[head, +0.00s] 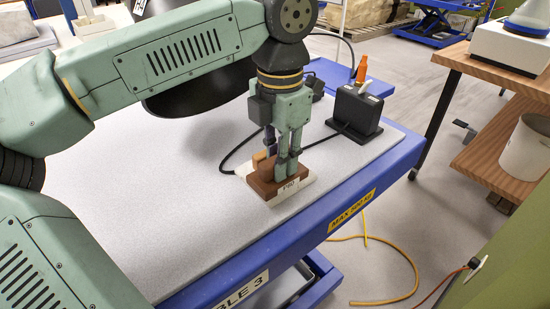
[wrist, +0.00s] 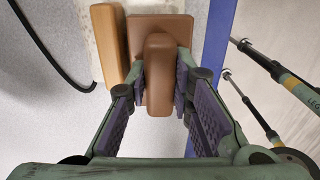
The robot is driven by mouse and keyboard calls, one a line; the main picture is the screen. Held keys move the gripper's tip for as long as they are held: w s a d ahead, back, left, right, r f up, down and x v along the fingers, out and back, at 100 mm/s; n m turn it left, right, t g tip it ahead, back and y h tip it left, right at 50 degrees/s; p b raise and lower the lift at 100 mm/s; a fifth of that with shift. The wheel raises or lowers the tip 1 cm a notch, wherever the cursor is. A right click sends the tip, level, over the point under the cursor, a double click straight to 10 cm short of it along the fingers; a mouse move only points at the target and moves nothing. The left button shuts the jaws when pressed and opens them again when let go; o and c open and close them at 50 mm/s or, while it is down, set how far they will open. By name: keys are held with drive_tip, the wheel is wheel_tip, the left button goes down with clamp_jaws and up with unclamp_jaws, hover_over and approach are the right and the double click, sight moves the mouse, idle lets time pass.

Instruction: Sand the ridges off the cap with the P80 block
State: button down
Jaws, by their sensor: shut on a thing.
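The brown P80 block (head: 264,186) has a raised rounded handle and a white label reading P80. My gripper (head: 288,158) points down and is shut on the handle; in the wrist view the purple finger pads of my gripper (wrist: 160,90) press on both sides of the handle (wrist: 158,70). A pale, off-white slab, which looks like the cap (head: 304,190), shows beneath and beside the block. I cannot tell whether the block touches it. A tan piece (wrist: 108,42) lies just left of the block over the pale slab. Any ridges are hidden or too small to see.
The grey tabletop (head: 200,225) is clear to the left and front. A black box (head: 356,112) with a cable stands behind, near an orange-topped item (head: 362,68). The blue table edge (head: 345,205) runs close on the right. A wooden shelf unit (head: 505,140) stands beyond.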

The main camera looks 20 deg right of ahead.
drive_tip(key=shift+w+d, duration=0.3)
drive_tip(key=shift+d, duration=0.5)
drive_tip(key=shift+w+d, duration=0.25)
drive_tip(key=shift+d, duration=0.6)
drive_tip(key=shift+w+d, duration=0.3)
drive_tip(key=shift+d, duration=0.5)
drive_tip(key=shift+s+a, duration=0.35)
drive_tip(key=shift+a, duration=0.6)
drive_tip(key=shift+s+a, duration=0.35)
drive_tip(key=shift+a, duration=0.65)
drive_tip(key=shift+s+a, duration=0.35)
drive_tip(key=shift+a, duration=0.6)
wheel_tip(320, 180, up, 7)
drive_tip(key=p, duration=0.5)
drive_tip(key=shift+r, duration=0.1)
drive_tip(key=shift+s, duration=0.1)
